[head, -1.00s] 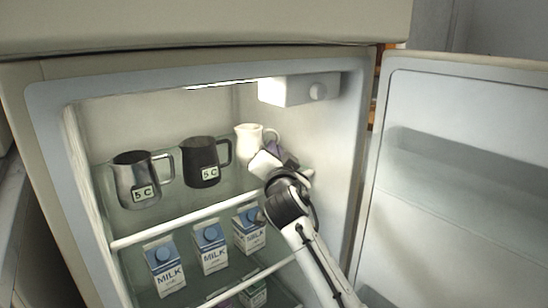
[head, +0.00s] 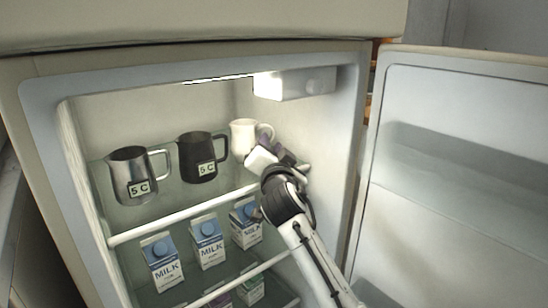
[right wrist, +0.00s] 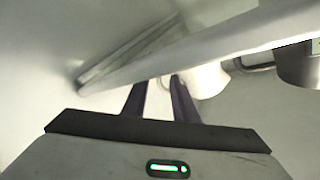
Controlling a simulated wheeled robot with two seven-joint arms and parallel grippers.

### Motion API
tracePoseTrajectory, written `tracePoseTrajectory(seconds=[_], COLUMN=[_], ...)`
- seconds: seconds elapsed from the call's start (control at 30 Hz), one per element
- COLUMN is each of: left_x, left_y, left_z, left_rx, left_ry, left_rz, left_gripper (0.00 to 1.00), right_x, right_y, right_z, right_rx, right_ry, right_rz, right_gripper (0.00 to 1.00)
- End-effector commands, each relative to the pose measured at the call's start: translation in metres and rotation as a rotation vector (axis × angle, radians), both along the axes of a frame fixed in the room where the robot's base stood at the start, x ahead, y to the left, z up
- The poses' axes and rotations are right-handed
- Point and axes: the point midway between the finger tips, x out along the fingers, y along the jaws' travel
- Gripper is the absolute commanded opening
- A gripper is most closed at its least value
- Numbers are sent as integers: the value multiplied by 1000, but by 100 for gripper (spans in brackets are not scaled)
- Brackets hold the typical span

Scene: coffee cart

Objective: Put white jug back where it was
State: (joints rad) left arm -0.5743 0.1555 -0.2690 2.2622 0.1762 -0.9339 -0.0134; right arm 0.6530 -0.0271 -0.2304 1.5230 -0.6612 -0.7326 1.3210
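The white jug (head: 243,136) is upright at the back right of the upper fridge shelf, its handle on its right side. My right gripper (head: 268,149) is close in front of the jug and its handle, hiding the jug's lower right part. In the right wrist view the white jug (right wrist: 207,82) is just right of my right gripper's dark fingers (right wrist: 160,90). The fingers are a small gap apart, with something bright white between them; I cannot tell whether they grip the handle. My left gripper is not in view.
A black jug (head: 197,163) and a steel jug (head: 130,183), both labelled 5 C, stand to the left on the glass shelf. The shelf's white front edge (head: 180,216) is below. Milk cartons (head: 208,243) stand underneath. The fridge door (head: 470,150) is open at right.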

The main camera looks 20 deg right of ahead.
Motion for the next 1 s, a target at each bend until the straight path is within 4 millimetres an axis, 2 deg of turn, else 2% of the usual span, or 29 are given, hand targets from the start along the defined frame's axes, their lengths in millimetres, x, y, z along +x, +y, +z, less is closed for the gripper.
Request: tracePoseTrajectory(seconds=[0.3,0.5,0.7,1.0], left_x=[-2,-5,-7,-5], left_y=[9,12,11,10], left_z=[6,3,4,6], left_rx=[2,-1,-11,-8], left_ry=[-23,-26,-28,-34], left_rz=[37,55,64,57], left_gripper=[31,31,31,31], right_x=[-64,-96,-108,-108], right_y=[15,22,24,25], right_z=[-3,-4,-4,-4], right_rx=[5,1,1,-2], right_ry=[3,4,2,1], right_rz=[1,0,-1,2], right_gripper=[26,26,26,26])
